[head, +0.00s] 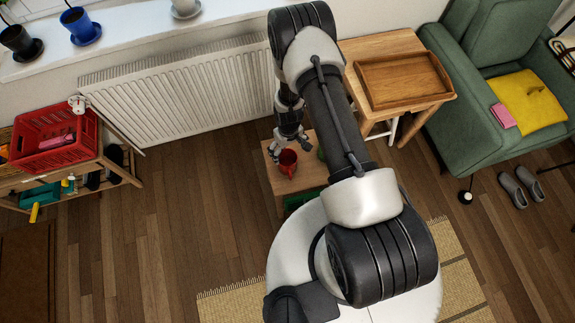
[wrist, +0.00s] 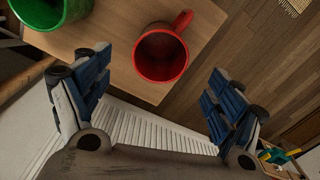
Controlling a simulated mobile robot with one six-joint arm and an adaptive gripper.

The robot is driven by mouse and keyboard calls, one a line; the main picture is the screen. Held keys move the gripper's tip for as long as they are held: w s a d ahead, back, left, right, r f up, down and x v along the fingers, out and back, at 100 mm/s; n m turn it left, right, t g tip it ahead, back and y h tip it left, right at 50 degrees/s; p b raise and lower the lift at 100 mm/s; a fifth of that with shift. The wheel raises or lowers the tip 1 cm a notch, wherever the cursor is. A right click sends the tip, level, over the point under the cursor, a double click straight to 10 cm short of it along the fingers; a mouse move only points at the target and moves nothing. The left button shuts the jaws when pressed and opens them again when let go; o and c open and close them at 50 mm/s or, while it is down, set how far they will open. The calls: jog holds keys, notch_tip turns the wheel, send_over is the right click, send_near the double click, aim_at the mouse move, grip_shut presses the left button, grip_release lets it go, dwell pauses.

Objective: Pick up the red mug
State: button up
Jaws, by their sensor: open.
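The red mug (head: 288,162) stands upright on a small wooden table (head: 284,184) in the head view. In the wrist view the red mug (wrist: 161,54) shows from above, with its handle toward the upper right. My gripper (wrist: 150,95) is open and empty, its blue-padded fingers on either side of the picture, with the mug beyond and between them. In the head view my gripper (head: 289,146) hangs just behind the mug. I cannot tell the exact gap between fingers and mug.
A green mug (wrist: 52,12) stands left of the red mug in the wrist view, close to the left finger. A wooden tray (head: 405,79) lies on a taller table at the right. A radiator (head: 178,94) lines the wall behind. A red crate (head: 54,140) sits on the left shelf.

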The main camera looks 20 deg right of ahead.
notch_tip(320, 180, down, 8)
jog(key=b, duration=0.2)
jog(key=shift+f+b, duration=0.15)
jog(key=shift+b, duration=0.15)
jog(key=shift+s, duration=0.1)
jog(key=shift+c, duration=0.5)
jog(key=c, duration=1.3)
jog(key=shift+o, duration=0.2)
